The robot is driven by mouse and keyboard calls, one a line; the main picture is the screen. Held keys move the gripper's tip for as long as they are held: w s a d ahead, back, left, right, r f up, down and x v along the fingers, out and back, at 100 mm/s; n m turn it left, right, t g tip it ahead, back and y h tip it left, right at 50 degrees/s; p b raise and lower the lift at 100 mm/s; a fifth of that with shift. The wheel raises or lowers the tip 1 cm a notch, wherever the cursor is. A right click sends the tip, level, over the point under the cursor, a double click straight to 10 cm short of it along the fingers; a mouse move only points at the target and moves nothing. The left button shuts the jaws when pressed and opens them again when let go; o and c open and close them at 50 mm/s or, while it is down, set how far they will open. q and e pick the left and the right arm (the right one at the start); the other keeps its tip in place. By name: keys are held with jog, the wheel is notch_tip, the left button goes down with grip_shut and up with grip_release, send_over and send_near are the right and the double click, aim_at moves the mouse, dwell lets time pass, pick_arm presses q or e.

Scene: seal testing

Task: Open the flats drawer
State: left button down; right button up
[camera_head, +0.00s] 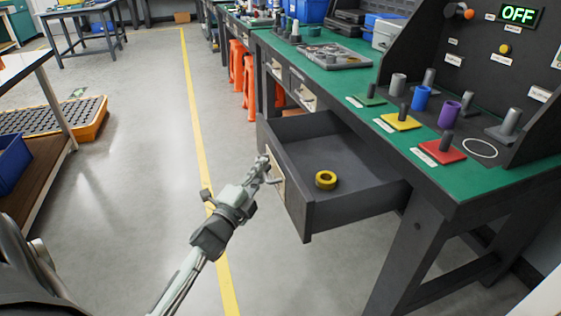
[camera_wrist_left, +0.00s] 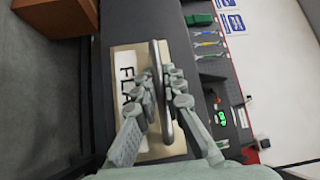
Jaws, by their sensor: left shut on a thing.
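The flats drawer (camera_head: 355,208) is pulled out from under the green-topped workbench, and its dark interior shows. A yellow ring (camera_head: 326,180) lies on the drawer floor. My left gripper (camera_head: 268,172) is at the drawer's front face, shut on the handle. In the left wrist view the gripper (camera_wrist_left: 162,88) has its fingers on both sides of the metal handle bar (camera_wrist_left: 156,55). My right gripper is in neither view.
The workbench top (camera_head: 330,88) carries coloured plates with pegs, cylinders and a grey tray (camera_head: 335,57). More closed drawers (camera_head: 305,98) and orange stools (camera_head: 238,65) stand further along. Open floor with a yellow line (camera_head: 190,95) lies left of the drawer.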

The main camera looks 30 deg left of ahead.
pick_arm(q)
jog(key=shift+s+a+r, duration=0.1)
jog(key=shift+s+a, duration=0.6)
jog(key=shift+s, duration=0.1)
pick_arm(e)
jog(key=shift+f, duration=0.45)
pick_arm(q)
jog(key=c, duration=1.6)
grip_release()
jog(key=s+d+f, duration=0.1)
jog(key=s, duration=1)
jog(key=shift+s+d+f, duration=0.35)
jog(key=shift+s, duration=0.05)
